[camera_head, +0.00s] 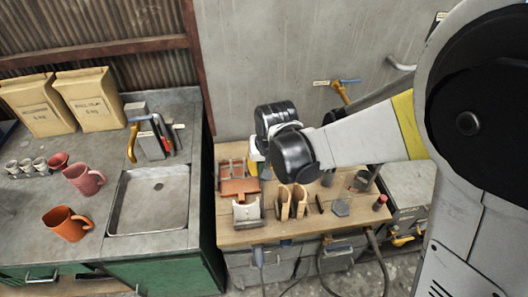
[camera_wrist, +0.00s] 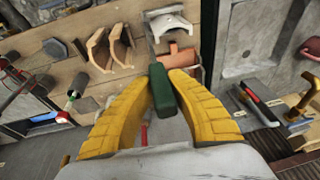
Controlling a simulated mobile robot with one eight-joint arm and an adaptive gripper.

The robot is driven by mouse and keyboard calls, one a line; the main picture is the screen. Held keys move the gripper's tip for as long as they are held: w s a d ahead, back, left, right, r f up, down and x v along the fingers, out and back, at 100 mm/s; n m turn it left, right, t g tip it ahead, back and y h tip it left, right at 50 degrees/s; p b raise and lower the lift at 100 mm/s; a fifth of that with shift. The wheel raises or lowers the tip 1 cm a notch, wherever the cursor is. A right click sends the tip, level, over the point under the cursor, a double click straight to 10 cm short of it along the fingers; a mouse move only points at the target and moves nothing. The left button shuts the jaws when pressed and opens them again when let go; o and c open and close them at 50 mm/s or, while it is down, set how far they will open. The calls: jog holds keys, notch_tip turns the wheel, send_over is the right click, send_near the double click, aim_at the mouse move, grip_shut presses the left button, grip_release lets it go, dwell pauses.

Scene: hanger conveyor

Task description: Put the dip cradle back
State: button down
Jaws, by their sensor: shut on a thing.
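My gripper (camera_wrist: 160,78) has its two yellow fingers shut on a dark green handle (camera_wrist: 162,92), which appears to belong to the dip cradle. A grey metal part runs on from the handle toward the bench; its far end is hard to make out. In the head view, my gripper (camera_head: 254,170) is mostly hidden behind my wrist, above the back left of the wooden bench (camera_head: 290,228). A terracotta piece (camera_head: 240,188) lies just in front of it and shows beside the handle in the wrist view (camera_wrist: 180,57). I cannot tell whether the held thing touches the bench.
A cream curved saddle (camera_head: 246,212) and two tan curved pieces (camera_head: 292,203) stand along the bench. A hexagonal grey piece (camera_head: 341,208) and a red-topped item (camera_head: 380,202) are at right. A sink (camera_head: 150,200) with mugs beside it is at left; a wall is behind.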

jog(key=shift+f, duration=0.7)
jog(key=c, duration=1.4)
grip_release()
jog(key=shift+c, duration=0.2)
jog(key=p+v, duration=0.2)
jog(key=v, duration=1)
jog(key=s+d+r+t, duration=0.1)
jog(key=s+d+r, duration=0.1)
jog(key=d, duration=0.5)
jog(key=s+d+r+m+t+h, duration=0.1)
jog(key=s+d+r+t, duration=0.1)
jog(key=s+d, duration=0.3)
jog(key=s+d+r+m+t, duration=0.1)
jog(key=s+d, duration=0.3)
jog(key=d, duration=0.6)
jog(key=shift+d+r+h, duration=0.3)
jog(key=shift+r, duration=0.5)
